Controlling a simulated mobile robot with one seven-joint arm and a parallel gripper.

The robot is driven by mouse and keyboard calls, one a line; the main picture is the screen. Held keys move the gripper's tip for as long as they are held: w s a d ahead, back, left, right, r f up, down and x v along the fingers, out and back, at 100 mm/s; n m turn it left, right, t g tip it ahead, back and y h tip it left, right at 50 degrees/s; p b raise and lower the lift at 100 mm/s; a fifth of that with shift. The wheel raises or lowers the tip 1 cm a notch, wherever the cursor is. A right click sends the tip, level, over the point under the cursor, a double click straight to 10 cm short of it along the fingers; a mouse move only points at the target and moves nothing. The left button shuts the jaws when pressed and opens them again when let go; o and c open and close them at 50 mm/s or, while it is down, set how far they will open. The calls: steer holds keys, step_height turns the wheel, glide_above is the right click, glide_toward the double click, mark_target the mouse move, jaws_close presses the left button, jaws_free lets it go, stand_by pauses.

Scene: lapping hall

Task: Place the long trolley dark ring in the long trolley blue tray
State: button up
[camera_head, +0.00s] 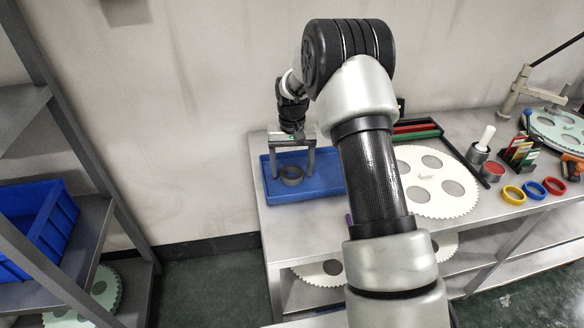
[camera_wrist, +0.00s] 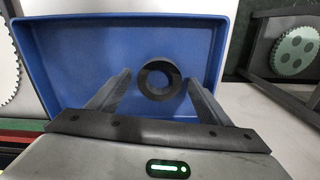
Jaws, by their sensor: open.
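The dark ring (camera_head: 291,175) lies in the blue tray (camera_head: 325,185) at the left end of the metal trolley top. In the wrist view the ring (camera_wrist: 159,80) lies flat on the floor of the tray (camera_wrist: 75,60), apart from its walls. My gripper (camera_head: 292,172) is over the tray, with its fingers pointing down on either side of the ring. In the wrist view my gripper (camera_wrist: 158,85) is open, with a gap between each finger and the ring. My arm hides part of the tray's right side in the head view.
A white toothed disc (camera_head: 435,190) with holes lies right of the tray. Yellow (camera_head: 514,195), blue (camera_head: 536,190) and red (camera_head: 555,186) rings lie farther right. A shelf rack with a blue crate (camera_head: 38,225) stands at left, with open floor between it and the trolley.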

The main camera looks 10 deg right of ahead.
steer(key=s+r+t+p, duration=0.1)
steer(key=s+r, duration=0.1)
steer(key=r, duration=0.8)
steer(key=s+r, duration=0.3)
steer(key=r, duration=0.7)
steer(key=s+r+n+t, duration=0.1)
steer(key=s+r, duration=0.4)
steer(key=s, duration=0.4)
steer(key=s+r+t, duration=0.2)
steer(key=s+r, duration=0.4)
steer(key=s, duration=0.3)
steer(key=s+f+t, duration=0.1)
steer(key=s+f, duration=0.2)
steer(key=s, duration=0.8)
step_height(320, 180, up, 7)
steer(key=g+p, duration=0.1)
steer(key=p, duration=1.1)
steer(key=shift+w+r, duration=0.2)
steer(key=shift+w, duration=0.15)
